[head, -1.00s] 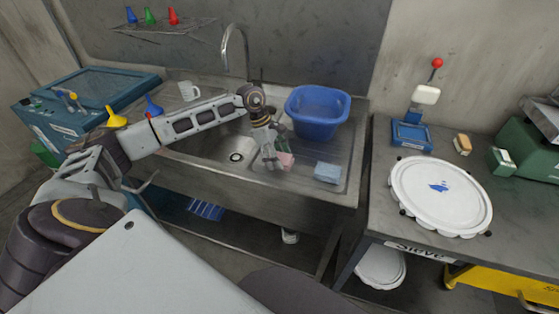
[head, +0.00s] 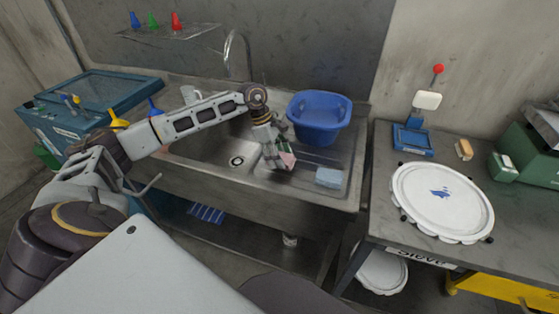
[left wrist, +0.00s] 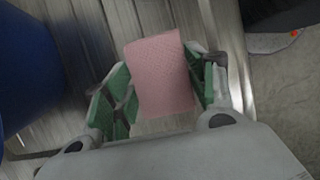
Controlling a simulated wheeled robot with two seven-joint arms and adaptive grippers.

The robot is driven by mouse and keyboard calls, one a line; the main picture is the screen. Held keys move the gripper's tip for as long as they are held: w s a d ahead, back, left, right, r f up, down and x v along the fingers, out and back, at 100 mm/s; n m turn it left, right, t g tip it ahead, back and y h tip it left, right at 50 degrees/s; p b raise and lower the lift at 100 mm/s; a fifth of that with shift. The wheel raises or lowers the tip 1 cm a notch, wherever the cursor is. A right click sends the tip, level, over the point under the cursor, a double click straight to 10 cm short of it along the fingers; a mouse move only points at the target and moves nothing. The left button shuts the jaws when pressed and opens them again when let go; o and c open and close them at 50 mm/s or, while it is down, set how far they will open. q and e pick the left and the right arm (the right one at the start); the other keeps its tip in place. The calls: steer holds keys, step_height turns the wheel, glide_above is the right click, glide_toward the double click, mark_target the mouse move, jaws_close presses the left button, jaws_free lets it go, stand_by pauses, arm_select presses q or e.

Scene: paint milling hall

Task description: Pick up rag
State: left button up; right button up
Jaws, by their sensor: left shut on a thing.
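A pink rag (head: 287,159) is between the fingers of my left gripper (head: 279,156) over the ribbed drainboard of the sink. The left wrist view shows the rag (left wrist: 163,75) as a flat, roughly rectangular pink cloth, with the green-padded fingers of the gripper (left wrist: 160,92) shut on it from both sides. Whether the rag still touches the drainboard is hard to tell. My right gripper is not in view.
A blue basin (head: 318,117) stands behind on the drainboard. A light blue block or cloth (head: 329,177) lies to the right. The steel sink's faucet (head: 238,55) rises at the back. A bench with a white round sieve lid (head: 441,200) stands at the right.

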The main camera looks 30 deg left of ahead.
arm_select(q)
step_height(320, 180, up, 8)
steer(key=shift+s+f, duration=0.1)
stand_by(0.5)
steer(key=o, duration=0.4)
steer(key=c, duration=0.4)
stand_by(0.6)
